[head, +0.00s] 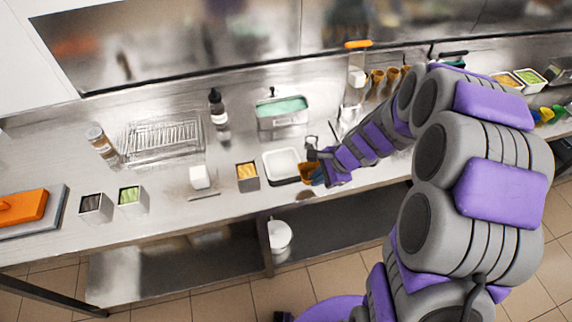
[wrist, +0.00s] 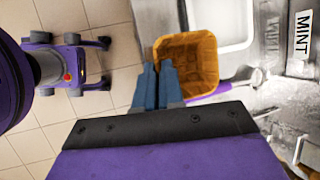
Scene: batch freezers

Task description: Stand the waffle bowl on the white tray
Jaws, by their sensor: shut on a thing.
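The waffle bowl (wrist: 188,62) is a golden-brown, square-mouthed bowl, held at the fingertips of my gripper (wrist: 157,72) in the wrist view. The gripper is shut on the bowl's near rim. In the head view the bowl (head: 307,171) shows small at the end of my gripper (head: 316,174), partly hidden by it. The white tray (head: 283,180) is a shallow rectangular tray on the steel counter, just left of the bowl. It also shows in the wrist view (wrist: 217,47), at the top beside the bowl. I cannot tell whether the bowl touches the tray or counter.
A container with yellow contents (head: 247,176) stands left of the tray, and a white block (head: 200,178) farther left. A steel pan with green contents (head: 282,112) stands behind. The wrist view shows a MINT label (wrist: 302,33) and a spoon-like utensil (wrist: 232,87) near the bowl.

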